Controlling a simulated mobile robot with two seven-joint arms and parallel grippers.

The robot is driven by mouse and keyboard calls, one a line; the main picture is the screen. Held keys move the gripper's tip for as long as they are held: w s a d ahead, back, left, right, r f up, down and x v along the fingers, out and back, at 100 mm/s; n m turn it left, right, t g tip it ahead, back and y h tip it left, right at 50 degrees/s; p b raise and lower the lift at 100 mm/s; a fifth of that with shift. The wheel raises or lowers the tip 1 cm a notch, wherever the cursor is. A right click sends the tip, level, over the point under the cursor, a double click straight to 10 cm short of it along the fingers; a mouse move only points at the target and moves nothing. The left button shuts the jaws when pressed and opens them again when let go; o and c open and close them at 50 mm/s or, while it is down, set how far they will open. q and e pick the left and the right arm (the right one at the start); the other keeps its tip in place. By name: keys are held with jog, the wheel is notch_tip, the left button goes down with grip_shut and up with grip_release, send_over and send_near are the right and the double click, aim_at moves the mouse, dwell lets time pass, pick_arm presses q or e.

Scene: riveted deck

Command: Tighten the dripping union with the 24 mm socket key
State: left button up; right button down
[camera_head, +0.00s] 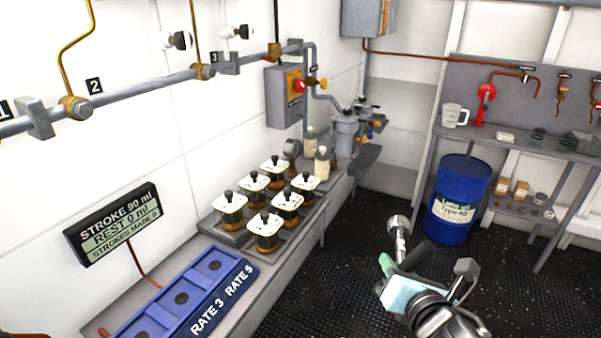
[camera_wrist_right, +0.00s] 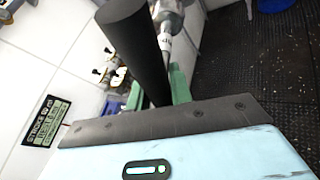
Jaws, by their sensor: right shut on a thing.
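My right gripper (camera_head: 391,264) is over the floor at the lower right, with its green fingers shut on the socket key (camera_head: 399,230). The key has a metal socket head, a pale marked shaft and a black handle; the size mark is too small to read. In the right wrist view the key's black handle (camera_wrist_right: 135,40) rises between the green fingers (camera_wrist_right: 158,92). Unions sit on the grey wall pipe: one near plate 2 (camera_head: 75,107) and one near plate 3 (camera_head: 205,72). I cannot make out a drip. My left gripper is not in view.
A blue drum (camera_head: 457,200) stands beside the back shelves (camera_head: 530,148). The dark floor between bench and drum is clear.

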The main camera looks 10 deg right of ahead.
jog(key=w+a+r+m+g+y, duration=0.1)
jog(key=w+a+r+g, duration=0.1)
jog(key=a+r+g, duration=0.45)
jog(key=w+a+r+m+g, duration=0.1)
jog(key=w+a+r+m, duration=0.15)
jog(key=a, duration=0.75)
jog(key=s+a+r+m+g+y, duration=0.2)
jog(key=s+r+m+g, duration=0.1)
jog(key=s+r, duration=0.3)
jog(key=s+a+r+m+g+y, duration=0.1)
jog(key=s+a+r+m+g, duration=0.1)
jog(key=s+r, duration=0.4)
notch_tip(320, 180, up, 4)
jog(key=shift+r+m+g+y, duration=0.15)
jog(key=shift+m+g+y, duration=0.35)
jog(key=shift+m, duration=0.45)
